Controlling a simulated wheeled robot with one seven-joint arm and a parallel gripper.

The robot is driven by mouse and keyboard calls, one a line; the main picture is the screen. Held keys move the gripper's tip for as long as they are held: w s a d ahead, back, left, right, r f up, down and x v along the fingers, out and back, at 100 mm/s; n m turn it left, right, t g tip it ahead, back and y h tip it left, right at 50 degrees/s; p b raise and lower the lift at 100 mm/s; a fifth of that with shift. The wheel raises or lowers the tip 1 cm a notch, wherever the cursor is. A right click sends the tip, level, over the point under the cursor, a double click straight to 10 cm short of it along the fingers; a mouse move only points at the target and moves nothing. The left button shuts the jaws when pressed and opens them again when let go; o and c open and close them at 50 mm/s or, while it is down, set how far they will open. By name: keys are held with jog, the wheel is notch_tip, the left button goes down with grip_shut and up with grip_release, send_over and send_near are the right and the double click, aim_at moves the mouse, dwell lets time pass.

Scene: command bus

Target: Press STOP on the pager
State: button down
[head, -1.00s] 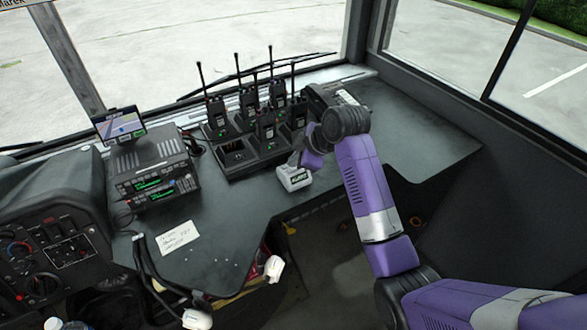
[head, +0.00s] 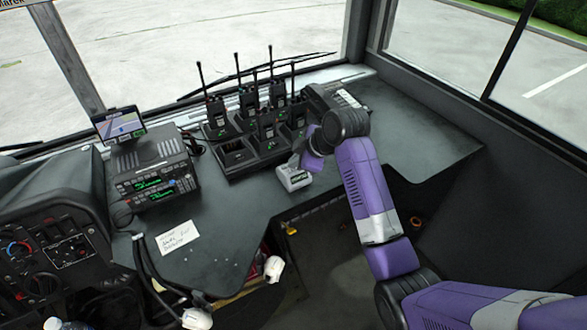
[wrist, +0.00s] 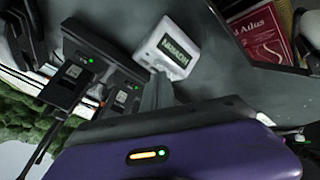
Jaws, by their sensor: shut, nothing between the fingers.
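The pager (head: 293,178) is a small white box with a dark display strip, on the dark dashboard in front of the radio charger. In the wrist view the pager (wrist: 172,46) shows light lettering on its display, too blurred to read surely. My gripper (head: 295,160) is shut and empty, pointing down at the pager's far side. In the wrist view my grey fingertips (wrist: 158,84) reach the pager's edge. I cannot tell whether they touch it. No button marked STOP can be made out.
A charger (head: 240,170) with several upright handheld radios stands just behind and left of the pager. A radio console (head: 155,172) and a paper note (head: 178,236) lie to the left. The dashboard right of my arm (head: 430,140) is clear.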

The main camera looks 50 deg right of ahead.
jog(key=shift+r, duration=0.1)
jog(key=shift+w+r+p, duration=0.15)
jog(key=shift+r+p, duration=0.5)
jog(key=shift+p, duration=0.15)
jog(key=r+p, duration=0.4)
jog(key=r, duration=0.1)
jog(key=shift+w+d, duration=0.15)
jog(key=shift+w, duration=0.25)
dwell(0.7)
